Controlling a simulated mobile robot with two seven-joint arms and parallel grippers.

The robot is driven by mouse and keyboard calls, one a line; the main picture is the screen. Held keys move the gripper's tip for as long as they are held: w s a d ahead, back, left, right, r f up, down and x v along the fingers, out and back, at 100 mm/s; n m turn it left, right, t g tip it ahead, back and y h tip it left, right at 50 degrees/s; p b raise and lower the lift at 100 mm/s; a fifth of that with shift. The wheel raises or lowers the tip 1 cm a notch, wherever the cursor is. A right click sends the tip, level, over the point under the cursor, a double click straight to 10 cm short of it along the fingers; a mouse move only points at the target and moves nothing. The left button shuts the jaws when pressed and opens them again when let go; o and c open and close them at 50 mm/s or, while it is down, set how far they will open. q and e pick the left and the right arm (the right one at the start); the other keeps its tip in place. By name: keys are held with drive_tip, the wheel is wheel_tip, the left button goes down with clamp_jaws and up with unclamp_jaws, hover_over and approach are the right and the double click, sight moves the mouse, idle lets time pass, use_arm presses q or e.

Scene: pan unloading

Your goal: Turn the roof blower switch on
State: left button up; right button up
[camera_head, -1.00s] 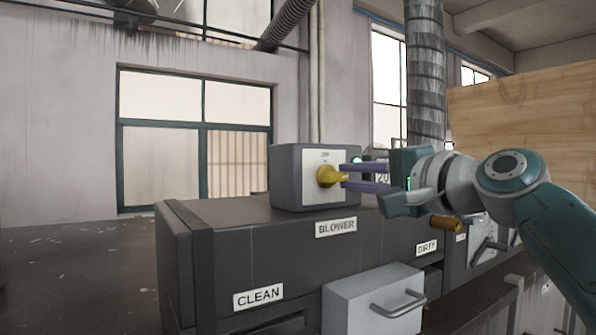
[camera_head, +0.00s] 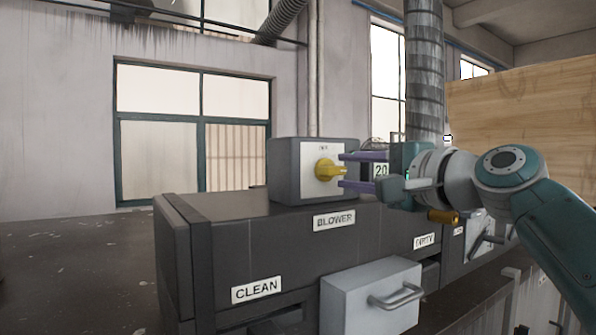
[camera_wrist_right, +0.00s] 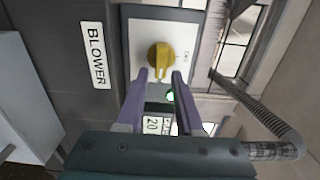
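The blower switch is a yellow knob (camera_head: 328,170) on a white plate on the front of a grey box (camera_head: 285,170). The small lettering above it is too blurred to read surely. In the right wrist view the knob (camera_wrist_right: 160,55) lies just beyond the fingertips. My right gripper (camera_head: 341,170) has its purple fingers apart, one tip above and one below the knob's height, with a gap between them. It also shows in the right wrist view (camera_wrist_right: 160,75), holding nothing. A green light (camera_wrist_right: 169,96) shows between the fingers. My left gripper is not in view.
The box stands on a dark cabinet with a BLOWER label (camera_head: 334,220) and a CLEAN label (camera_head: 257,289). A grey drawer (camera_head: 345,298) with a handle juts out below. A ribbed duct (camera_head: 424,70) rises behind my right gripper.

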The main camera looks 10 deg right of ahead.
drive_tip(key=shift+o, duration=0.7)
drive_tip(key=b+v, duration=0.6)
drive_tip(key=v, duration=0.4)
